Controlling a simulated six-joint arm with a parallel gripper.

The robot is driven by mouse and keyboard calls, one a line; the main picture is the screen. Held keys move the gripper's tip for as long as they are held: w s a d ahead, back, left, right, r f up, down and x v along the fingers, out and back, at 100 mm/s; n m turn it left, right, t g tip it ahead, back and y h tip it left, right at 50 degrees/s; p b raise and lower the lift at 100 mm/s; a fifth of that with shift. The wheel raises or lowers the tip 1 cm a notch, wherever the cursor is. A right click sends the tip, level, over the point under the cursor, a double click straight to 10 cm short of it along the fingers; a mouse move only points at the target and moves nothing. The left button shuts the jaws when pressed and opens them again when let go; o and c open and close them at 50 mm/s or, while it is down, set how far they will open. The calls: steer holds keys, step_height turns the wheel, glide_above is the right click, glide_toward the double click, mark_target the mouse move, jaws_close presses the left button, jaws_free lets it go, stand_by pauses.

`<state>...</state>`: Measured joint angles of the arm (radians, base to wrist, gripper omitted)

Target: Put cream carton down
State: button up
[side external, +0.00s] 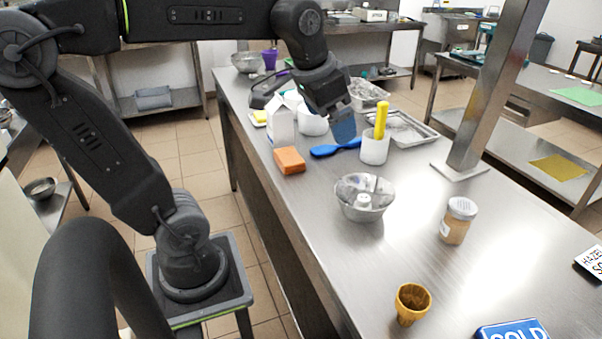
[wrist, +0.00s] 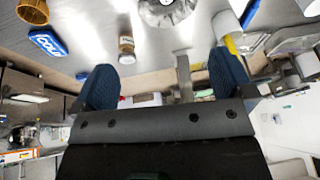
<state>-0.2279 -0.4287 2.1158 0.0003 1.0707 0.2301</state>
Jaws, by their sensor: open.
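The cream carton (side external: 281,122) is a white gable-topped carton standing upright on the steel counter (side external: 400,215), toward its near left edge. My gripper (side external: 342,124) is to the right of the carton in the side view, pointing down and apart from it. In the wrist view my gripper (wrist: 168,88) shows two blue-padded fingers spread wide with nothing between them. The carton's top is partly crossed by my wrist in the side view. I cannot make the carton out in the wrist view.
Near the carton are an orange block (side external: 289,160), a blue spatula (side external: 334,149), a white tub (side external: 313,122) and a white cup (side external: 375,147) with a yellow handle. A metal bowl (side external: 364,199), jar (side external: 458,221) and cone cup (side external: 412,303) stand nearer. A post (side external: 486,95) rises at right.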

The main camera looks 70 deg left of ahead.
steer(key=s+d+f+t+h, duration=0.1)
steer(key=s+d+f, duration=0.5)
steer(key=s, duration=0.2)
steer(key=shift+d, duration=0.2)
